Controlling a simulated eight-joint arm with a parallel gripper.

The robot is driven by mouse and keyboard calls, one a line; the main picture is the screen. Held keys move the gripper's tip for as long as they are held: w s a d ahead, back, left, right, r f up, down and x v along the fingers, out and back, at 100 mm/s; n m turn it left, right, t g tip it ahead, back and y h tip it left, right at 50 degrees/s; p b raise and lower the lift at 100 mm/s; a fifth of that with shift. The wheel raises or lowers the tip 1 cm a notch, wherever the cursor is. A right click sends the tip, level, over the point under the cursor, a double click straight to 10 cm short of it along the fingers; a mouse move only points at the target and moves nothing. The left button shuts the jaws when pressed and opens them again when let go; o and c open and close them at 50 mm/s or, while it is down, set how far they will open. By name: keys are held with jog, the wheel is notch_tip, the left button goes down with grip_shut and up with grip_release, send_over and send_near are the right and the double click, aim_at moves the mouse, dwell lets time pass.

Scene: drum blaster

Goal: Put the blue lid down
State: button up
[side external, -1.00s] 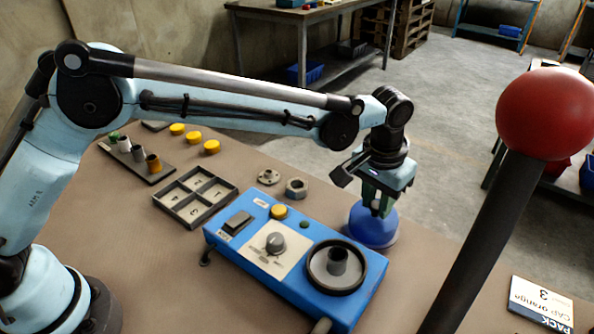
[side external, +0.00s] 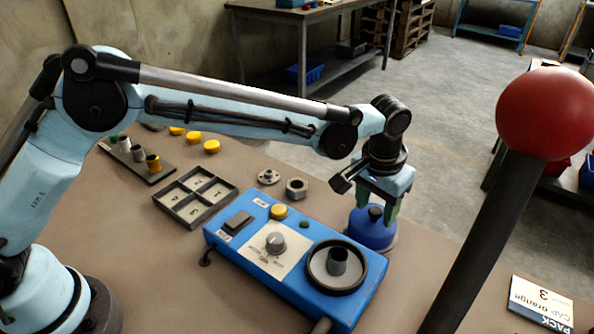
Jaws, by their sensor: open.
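The blue lid (side external: 371,232) is a dome with a dark knob (side external: 375,213) on top. It rests upright on the brown table, just behind the right end of the blue control box. My gripper (side external: 376,217) is above the lid, pointing down. Its green fingers are spread apart on either side of the knob, with gaps visible between them and the knob. The lid's lower right edge meets a pale rim or disc, and what is beneath the lid is hidden.
The blue control box (side external: 262,258) has a dial, a yellow button and a round black dish (side external: 346,267). A red ball on a dark post (side external: 545,113) stands in the right foreground. A card (side external: 541,303) lies at right.

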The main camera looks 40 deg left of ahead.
aim_at(368, 224)
notch_tip(368, 224, up, 12)
jog(key=s, duration=0.1)
jog(key=s+a+r+t, duration=0.1)
jog(key=s+a+r, duration=0.15)
jog(key=a, duration=0.55)
jog(key=s+a+f+n+t, duration=0.1)
jog(key=s+a+f+t, duration=0.1)
jog(key=s+a, duration=0.5)
jog(key=s+a+f+n+t, duration=0.1)
jog(key=s+a+f+t, duration=0.1)
jog(key=s+a, duration=0.5)
jog(key=a+f, duration=0.1)
jog(key=a, duration=0.5)
jog(key=shift+s+f+t, duration=0.2)
jog(key=shift+t, duration=0.2)
